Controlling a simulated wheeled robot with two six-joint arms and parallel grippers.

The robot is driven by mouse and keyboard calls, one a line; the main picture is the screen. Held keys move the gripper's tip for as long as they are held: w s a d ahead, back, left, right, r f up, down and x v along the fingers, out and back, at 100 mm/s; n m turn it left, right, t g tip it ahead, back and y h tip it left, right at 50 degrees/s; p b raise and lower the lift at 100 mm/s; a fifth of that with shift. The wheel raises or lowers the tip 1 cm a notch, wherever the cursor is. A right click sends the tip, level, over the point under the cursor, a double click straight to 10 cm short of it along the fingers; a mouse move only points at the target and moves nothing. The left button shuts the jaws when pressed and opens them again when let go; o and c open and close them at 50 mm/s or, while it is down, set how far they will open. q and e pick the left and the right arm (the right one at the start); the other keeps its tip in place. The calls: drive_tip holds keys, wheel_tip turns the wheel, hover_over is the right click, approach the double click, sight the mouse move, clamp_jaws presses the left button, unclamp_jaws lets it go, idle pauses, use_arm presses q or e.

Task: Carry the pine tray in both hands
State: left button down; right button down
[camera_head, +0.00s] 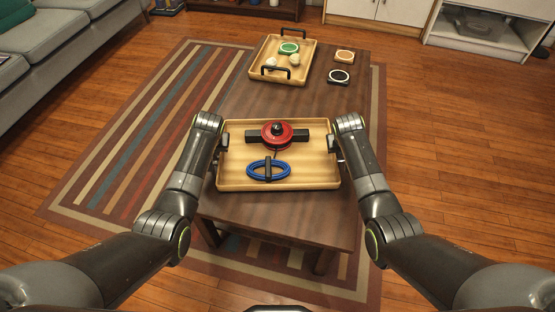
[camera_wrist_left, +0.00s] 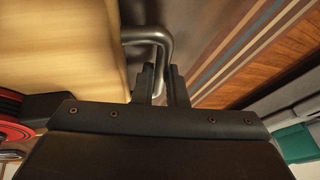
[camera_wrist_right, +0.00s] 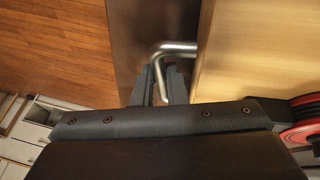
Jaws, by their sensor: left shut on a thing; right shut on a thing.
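The near pine tray (camera_head: 312,165) is a light wooden tray with raised rims and a metal bar handle at each short end. It looks level over the near part of the dark table; I cannot tell whether it touches the tabletop. My left gripper (camera_head: 222,143) is shut on its left handle (camera_wrist_left: 163,42). My right gripper (camera_head: 333,143) is shut on its right handle (camera_wrist_right: 178,48).
On the far part of the table (camera_head: 230,208) stands another wooden tray (camera_head: 272,76) with black handles, holding a green ring (camera_head: 289,48) and pale lumps. A striped rug (camera_head: 120,150) lies under the table; a grey sofa (camera_head: 50,45) is left.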

use_arm(q)
drive_tip(key=shift+f+b, duration=0.55)
drive_tip(key=shift+f, duration=0.05)
use_arm(e)
drive_tip(key=shift+f, duration=0.65)
use_arm(q)
drive_tip(key=c, duration=1.5)
unclamp_jaws()
drive_tip(key=shift+r, duration=0.1)
use_arm(e)
drive_tip(key=c, duration=1.5)
unclamp_jaws()
drive_tip(key=shift+r, duration=0.1)
use_arm(q)
drive_tip(key=shift+o, duration=0.2)
use_arm(e)
drive_tip(key=shift+o, duration=0.2)
drive_tip(key=shift+r, duration=0.1)
